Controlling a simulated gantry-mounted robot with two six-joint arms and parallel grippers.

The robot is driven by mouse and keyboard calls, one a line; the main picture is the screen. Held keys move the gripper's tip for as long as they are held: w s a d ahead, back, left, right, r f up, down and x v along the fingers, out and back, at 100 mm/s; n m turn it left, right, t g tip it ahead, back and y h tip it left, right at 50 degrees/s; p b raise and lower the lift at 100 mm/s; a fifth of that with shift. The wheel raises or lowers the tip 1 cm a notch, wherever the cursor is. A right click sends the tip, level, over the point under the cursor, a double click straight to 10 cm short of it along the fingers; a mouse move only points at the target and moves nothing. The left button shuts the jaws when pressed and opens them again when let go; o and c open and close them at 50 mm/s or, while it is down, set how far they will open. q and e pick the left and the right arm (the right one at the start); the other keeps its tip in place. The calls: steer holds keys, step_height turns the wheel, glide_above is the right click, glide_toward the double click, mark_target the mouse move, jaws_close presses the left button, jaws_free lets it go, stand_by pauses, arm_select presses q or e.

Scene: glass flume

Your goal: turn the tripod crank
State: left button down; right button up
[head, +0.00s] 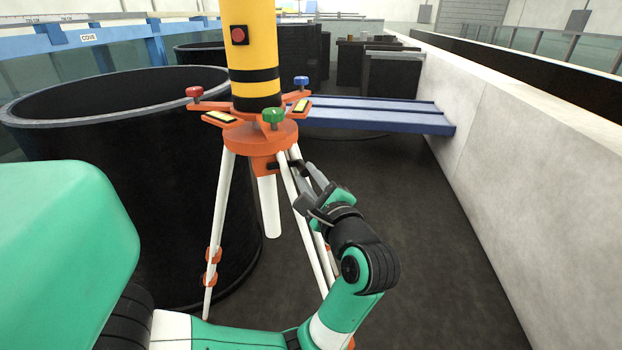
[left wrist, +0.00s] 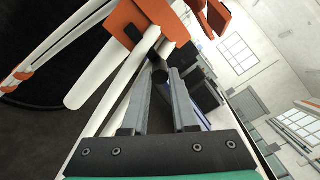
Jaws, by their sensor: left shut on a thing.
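The tripod (head: 258,137) stands upright with white legs and an orange head, and it carries a yellow cylinder with black bands (head: 252,45). A small dark crank (head: 296,163) sticks out from the side of the orange head; it also shows in the left wrist view (left wrist: 149,41). My left gripper (head: 307,172) reaches it from the lower right, and its fingers are shut on the crank's end. In the left wrist view the two grey fingertips (left wrist: 160,76) close around the dark handle, which they partly hide. My right gripper is not in view.
A large black round tank (head: 120,120) stands close behind the tripod on the left. A blue beam (head: 375,115) crosses behind, and a pale wall (head: 520,150) runs along the right. Dark floor (head: 430,260) lies clear between tripod and wall.

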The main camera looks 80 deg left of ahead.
arm_select(q)
steer(key=c, duration=0.7)
jaws_free()
steer(key=p+v, duration=0.2)
steer(key=v, duration=0.9)
steer(key=shift+w+d, duration=0.15)
steer(key=shift+d, duration=0.15)
